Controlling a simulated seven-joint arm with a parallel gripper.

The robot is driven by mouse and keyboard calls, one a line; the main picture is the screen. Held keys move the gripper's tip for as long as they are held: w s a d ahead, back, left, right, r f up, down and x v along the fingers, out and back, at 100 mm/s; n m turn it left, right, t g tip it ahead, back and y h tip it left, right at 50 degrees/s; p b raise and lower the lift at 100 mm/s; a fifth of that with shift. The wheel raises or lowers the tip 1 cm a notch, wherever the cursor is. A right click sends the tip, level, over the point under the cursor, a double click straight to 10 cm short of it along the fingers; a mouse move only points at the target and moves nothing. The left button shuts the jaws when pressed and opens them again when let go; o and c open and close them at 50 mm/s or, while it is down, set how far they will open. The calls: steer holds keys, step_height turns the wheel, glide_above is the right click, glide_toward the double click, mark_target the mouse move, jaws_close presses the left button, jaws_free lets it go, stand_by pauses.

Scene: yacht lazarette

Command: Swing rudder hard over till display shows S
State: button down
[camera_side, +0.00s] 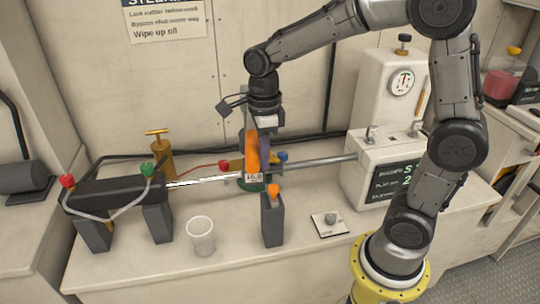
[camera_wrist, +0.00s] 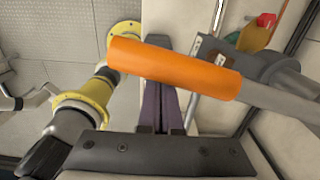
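An orange grip (camera_side: 252,153) stands nearly upright on the lever at the middle of the bench. In the wrist view the same grip (camera_wrist: 175,68) crosses in front of my fingers, on a grey lever bar. My gripper (camera_side: 274,150) points down behind and right of the grip; its purple-dark fingers (camera_wrist: 158,85) look closed together, beside the grip rather than around it. Whether they touch it I cannot tell. A dark display (camera_side: 393,180) on the white cabinet shows green text beginning with S; my arm hides the rest.
A silver rod (camera_side: 325,162) runs from the cabinet to the lever. A black cylinder with hoses (camera_side: 120,190) stands left. A clear cup (camera_side: 201,236), a dark post with orange top (camera_side: 272,218) and a small switch plate (camera_side: 329,222) stand in front. The bench front-left is clear.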

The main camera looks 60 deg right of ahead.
mark_target(249, 148)
steer(key=shift+w+a, duration=0.2)
stand_by(0.3)
steer(key=shift+w+a, duration=0.8)
steer(key=shift+w, duration=0.3)
steer(key=shift+w+a, duration=0.4)
steer(key=shift+w, duration=0.3)
steer(key=shift+w+a, duration=0.4)
steer(key=shift+w, duration=0.25)
steer(key=shift+w+a, duration=0.35)
steer(key=shift+w, duration=0.4)
steer(key=shift+s, duration=0.1)
